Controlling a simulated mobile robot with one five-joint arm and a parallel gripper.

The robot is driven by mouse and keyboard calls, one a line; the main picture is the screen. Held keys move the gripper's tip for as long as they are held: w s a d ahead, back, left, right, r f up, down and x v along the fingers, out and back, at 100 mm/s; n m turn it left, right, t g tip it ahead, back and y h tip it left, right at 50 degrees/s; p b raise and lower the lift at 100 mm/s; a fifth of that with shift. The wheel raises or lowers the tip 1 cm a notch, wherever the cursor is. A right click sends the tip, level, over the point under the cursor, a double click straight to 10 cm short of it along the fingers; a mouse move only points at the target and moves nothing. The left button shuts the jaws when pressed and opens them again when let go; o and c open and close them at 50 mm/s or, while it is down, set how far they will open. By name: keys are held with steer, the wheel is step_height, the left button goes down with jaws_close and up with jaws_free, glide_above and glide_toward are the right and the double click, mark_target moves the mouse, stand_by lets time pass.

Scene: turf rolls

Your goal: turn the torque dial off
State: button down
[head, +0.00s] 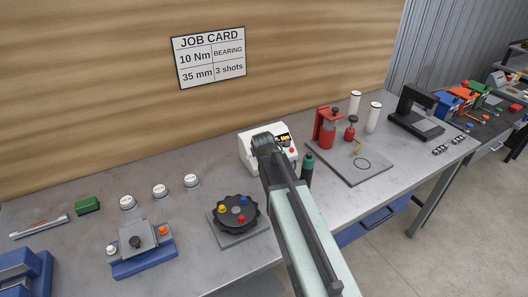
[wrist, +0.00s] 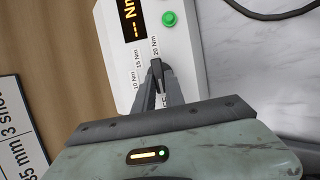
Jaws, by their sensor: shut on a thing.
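The white torque controller (head: 251,152) stands at the back of the bench, partly behind my arm. In the wrist view the controller (wrist: 120,50) fills the upper middle. Its orange display (wrist: 133,20) shows dashes and "Nm", and a green button (wrist: 169,18) is beside it. Labels for 10, 15 and 20 Nm (wrist: 146,68) lie along its face. My gripper (wrist: 157,72) is at that face, just by the 20 Nm label, with its fingers close together. It is shut on the torque dial, which the fingers mostly hide, so its setting cannot be read.
A dark bottle with a green cap (head: 307,168) stands right beside my arm. A round black turntable with coloured knobs (head: 237,214) is to the left. A grey plate with a red press (head: 358,165) is to the right. The job card (head: 208,57) hangs on the wooden wall.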

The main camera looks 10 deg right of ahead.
steer(key=shift+w+d+r, duration=0.1)
steer(key=c, duration=1.4)
jaws_free()
steer(key=d+p+v, duration=0.1)
steer(key=p+v, duration=0.4)
steer(key=v, duration=0.2)
steer(key=shift+s+a+r, duration=0.2)
steer(key=shift+s+a, duration=0.15)
steer(key=shift+a, duration=0.15)
